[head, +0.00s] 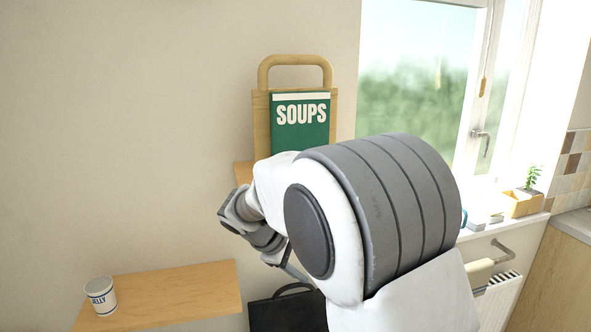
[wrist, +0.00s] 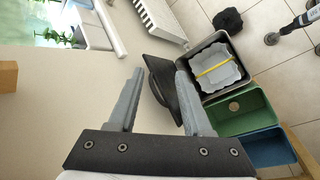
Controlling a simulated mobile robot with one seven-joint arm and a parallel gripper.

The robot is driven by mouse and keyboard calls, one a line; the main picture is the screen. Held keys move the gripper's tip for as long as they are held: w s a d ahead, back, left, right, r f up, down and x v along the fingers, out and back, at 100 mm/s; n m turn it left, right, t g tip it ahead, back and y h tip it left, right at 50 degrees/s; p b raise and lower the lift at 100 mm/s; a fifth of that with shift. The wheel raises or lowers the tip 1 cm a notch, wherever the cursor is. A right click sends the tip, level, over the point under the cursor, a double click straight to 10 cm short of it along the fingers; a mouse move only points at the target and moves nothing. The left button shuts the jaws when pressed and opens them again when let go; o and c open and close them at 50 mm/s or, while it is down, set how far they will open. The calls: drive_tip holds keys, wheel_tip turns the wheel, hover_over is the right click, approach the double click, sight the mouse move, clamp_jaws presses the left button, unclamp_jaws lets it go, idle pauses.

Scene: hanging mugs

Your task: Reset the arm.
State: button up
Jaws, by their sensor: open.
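My arm fills the middle and right of the head view, bent over with its wrist to the left. My gripper (wrist: 159,70) shows in the wrist view with its two grey fingers wide apart and nothing between them. In the head view the gripper is mostly hidden behind my arm. Beyond the fingers in the wrist view is a flat black object (wrist: 163,90), apart from or behind the fingers; I cannot tell how near. A white mug lettered "JELLY" (head: 101,296) stands on the lower wooden shelf (head: 185,290), clear of my arm.
A green "SOUPS" book (head: 301,124) leans on a wooden board (head: 261,125) behind my arm. A black bag-like object (head: 285,312) is below. A radiator (head: 497,302) and window sill are right. Grey, green (wrist: 243,112) and blue (wrist: 271,150) bins stand on the floor.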

drive_tip(key=s+d+r+m+y, duration=0.2)
drive_tip(key=s+d+r+m, duration=0.1)
drive_tip(key=s+d+r, duration=0.25)
drive_tip(key=s+d+m+y, duration=0.1)
drive_tip(key=s+d+m, duration=0.1)
drive_tip(key=s, duration=0.5)
drive_tip(key=s+d+r+m+y, duration=0.1)
drive_tip(key=s+m, duration=0.3)
drive_tip(key=s, duration=0.4)
drive_tip(key=s+d+r+m+t+y, duration=0.1)
drive_tip(key=s+d+m+y, duration=0.1)
drive_tip(key=s, duration=0.5)
drive_tip(key=shift+s+d+r+m, duration=0.25)
drive_tip(key=shift+s+d+m, duration=0.1)
drive_tip(key=shift+d+m, duration=0.55)
